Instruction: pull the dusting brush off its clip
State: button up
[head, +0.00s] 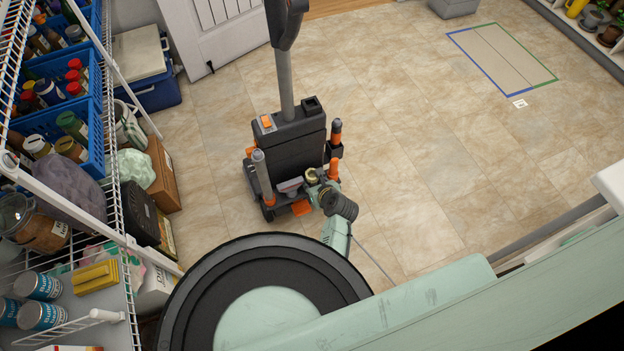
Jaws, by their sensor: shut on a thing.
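An upright grey vacuum cleaner (292,145) stands on the tiled floor with several attachments on its sides. A small pale grey piece, which looks like the dusting brush (289,186), is low on its front face. My gripper (306,186) reaches in from the lower right and is shut on this brush. The brush is still close against the vacuum body. The gripper and wrist hide part of it, and the clip cannot be made out.
Grey and orange attachments stand on the vacuum's left (262,174) and right sides. A wire shelf (108,180) with blue crates lines the left. A cardboard box (163,175) stands below it. The floor to the right (430,180) is clear up to a taped rectangle.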

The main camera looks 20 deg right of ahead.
aim_at(312, 174)
jog(key=shift+r, duration=0.2)
jog(key=shift+r+p, duration=2.55)
jog(key=shift+p, duration=0.6)
